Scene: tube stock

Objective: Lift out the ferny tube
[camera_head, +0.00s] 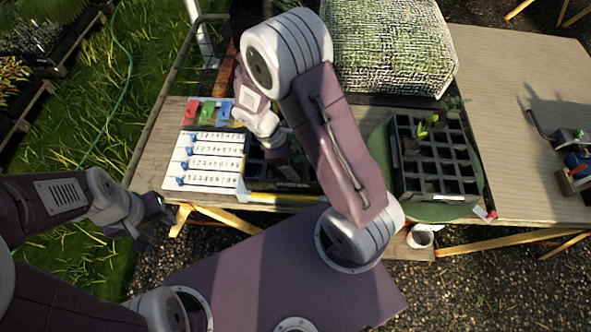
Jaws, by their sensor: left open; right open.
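A black tray of square cells (449,187) stands on a round green base at the right of the table. Most cells look empty; a leafy green plant (421,131) and a darker plant (455,106) stand in its far part. I cannot tell which is ferny. A second dark tray (262,177) is largely hidden behind my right arm. My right gripper (287,160) is over this second tray, open, with its fingertips partly lost against the dark. My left gripper (160,215) is open and empty in front of the table's left edge.
A white numbered board (205,160) with blue markers lies left, with red, green and blue pieces (214,111) behind it. A large, netted green block (388,45) stands at the back. Bare tabletop (515,90) lies right.

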